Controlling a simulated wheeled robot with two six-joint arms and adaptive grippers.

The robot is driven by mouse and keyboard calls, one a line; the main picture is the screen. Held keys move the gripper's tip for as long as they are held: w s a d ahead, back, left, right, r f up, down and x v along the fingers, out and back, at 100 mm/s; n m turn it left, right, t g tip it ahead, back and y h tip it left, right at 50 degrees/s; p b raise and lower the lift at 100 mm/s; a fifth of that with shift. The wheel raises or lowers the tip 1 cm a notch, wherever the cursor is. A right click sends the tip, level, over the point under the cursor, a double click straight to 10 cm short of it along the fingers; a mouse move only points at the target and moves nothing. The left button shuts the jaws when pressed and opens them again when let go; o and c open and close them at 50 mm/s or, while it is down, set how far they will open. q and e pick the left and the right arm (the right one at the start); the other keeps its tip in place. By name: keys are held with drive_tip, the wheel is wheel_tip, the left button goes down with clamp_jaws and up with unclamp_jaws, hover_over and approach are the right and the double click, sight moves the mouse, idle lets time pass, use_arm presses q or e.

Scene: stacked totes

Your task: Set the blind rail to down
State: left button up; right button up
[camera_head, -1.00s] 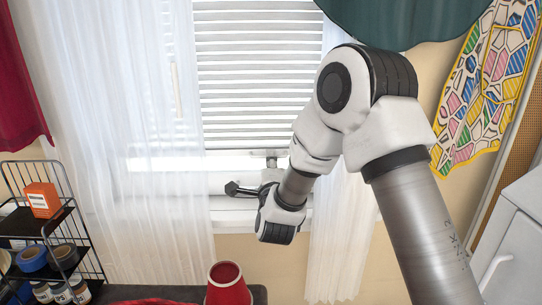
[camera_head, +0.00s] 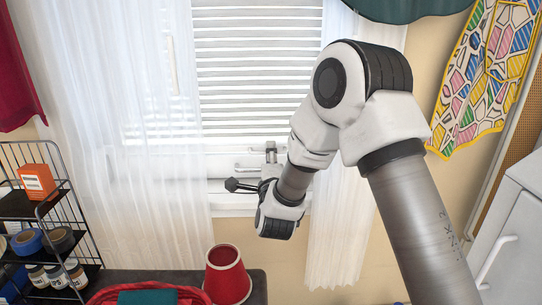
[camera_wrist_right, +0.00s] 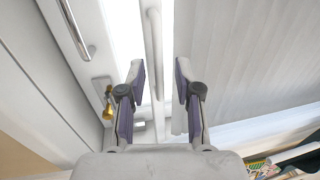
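The slatted white blind (camera_head: 260,65) hangs in the window in the head view, with its pale bottom edge (camera_head: 228,141) low over the opening. My right gripper (camera_head: 270,150) is at the window, close to this bottom edge and partly hidden by my arm. In the right wrist view my right gripper (camera_wrist_right: 160,82) is open, its two purple-padded fingers apart. A long white bar (camera_wrist_right: 153,45), probably the blind rail or its handle, lies between the fingers. I cannot tell whether they touch it. The slatted blind (camera_wrist_right: 245,60) fills the right side there. My left gripper is not in view.
Sheer curtains (camera_head: 130,160) hang on both sides. A wire rack (camera_head: 62,190) with jars stands left. A red cone-shaped object (camera_head: 228,274) is below the window. In the wrist view, a metal handle (camera_wrist_right: 76,30) and a brass-coloured piece (camera_wrist_right: 108,102) are left of the fingers.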

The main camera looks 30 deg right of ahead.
drive_tip(key=v, duration=1.2)
